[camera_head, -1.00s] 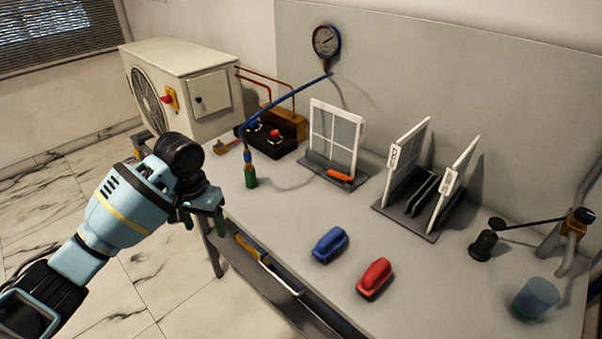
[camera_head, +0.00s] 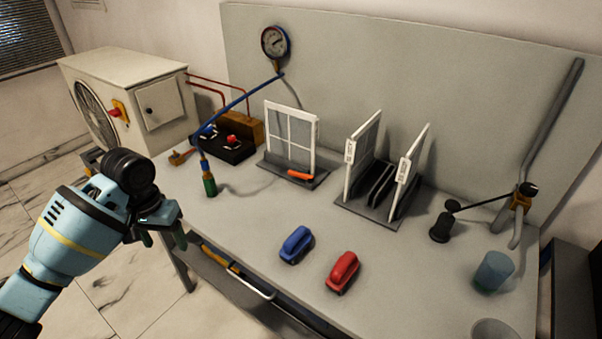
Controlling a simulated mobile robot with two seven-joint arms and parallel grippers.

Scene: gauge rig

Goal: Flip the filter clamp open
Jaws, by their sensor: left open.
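A white-framed grey filter (camera_head: 290,140) stands upright in a dark base (camera_head: 268,168) at the back of the bench. An orange lever (camera_head: 300,175), which looks like the filter clamp, lies low across the front of the frame near its right corner. My left gripper (camera_head: 163,236) is open and empty. It is at the bench's left front edge, well to the left of the filter and apart from it. My right gripper is not in view.
A rack (camera_head: 370,212) holds two white-framed panels. A green-and-blue hose end (camera_head: 209,181) stands left of the filter. A translucent cup (camera_head: 493,272) is at the right.

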